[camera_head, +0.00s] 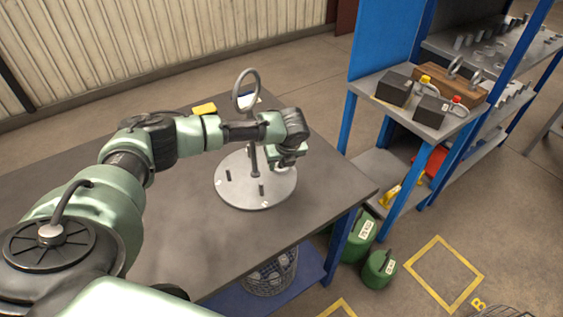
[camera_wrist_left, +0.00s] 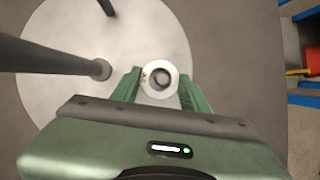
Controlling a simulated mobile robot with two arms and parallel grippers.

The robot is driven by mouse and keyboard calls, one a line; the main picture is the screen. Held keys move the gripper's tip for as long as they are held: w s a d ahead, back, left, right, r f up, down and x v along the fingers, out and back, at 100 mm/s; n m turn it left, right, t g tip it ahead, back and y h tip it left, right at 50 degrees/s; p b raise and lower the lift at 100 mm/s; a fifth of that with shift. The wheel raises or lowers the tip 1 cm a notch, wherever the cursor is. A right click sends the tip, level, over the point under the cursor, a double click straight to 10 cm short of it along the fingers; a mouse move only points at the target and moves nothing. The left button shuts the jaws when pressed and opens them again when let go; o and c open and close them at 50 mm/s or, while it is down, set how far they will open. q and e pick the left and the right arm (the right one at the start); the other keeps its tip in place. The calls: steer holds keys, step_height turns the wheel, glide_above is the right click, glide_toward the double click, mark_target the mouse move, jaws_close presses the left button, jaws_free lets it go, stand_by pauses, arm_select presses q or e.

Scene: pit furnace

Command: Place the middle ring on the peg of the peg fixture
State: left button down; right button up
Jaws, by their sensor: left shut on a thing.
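The peg fixture (camera_head: 240,197) is a round pale metal plate on the table, with short dark pegs and a tall central post topped by an upright ring handle (camera_head: 238,92). My left gripper (camera_head: 283,163) is low over the plate's right part, right of the post. In the left wrist view, the gripper (camera_wrist_left: 160,90) is shut on a small pale metal ring (camera_wrist_left: 148,91), the middle ring, between its green fingers. A dark round shape shows inside the ring; I cannot tell whether it is a peg. The plate (camera_wrist_left: 60,105) and post (camera_wrist_left: 50,58) also show there. My right gripper is out of view.
The post stands close left of my left gripper. A yellow item (camera_head: 204,109) lies at the table's back. A blue-framed shelf (camera_head: 408,115) to the right holds dark blocks and a wooden block (camera_head: 440,88). Green canisters (camera_head: 378,268) stand on the floor. The table's front left is bare.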

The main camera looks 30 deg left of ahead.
arm_select(q)
steer(key=c, duration=0.7)
jaws_free()
steer(key=shift+c, duration=0.2)
steer(key=b+v, duration=0.1)
steer(key=v, duration=1.1)
steer(key=shift+r, duration=0.15)
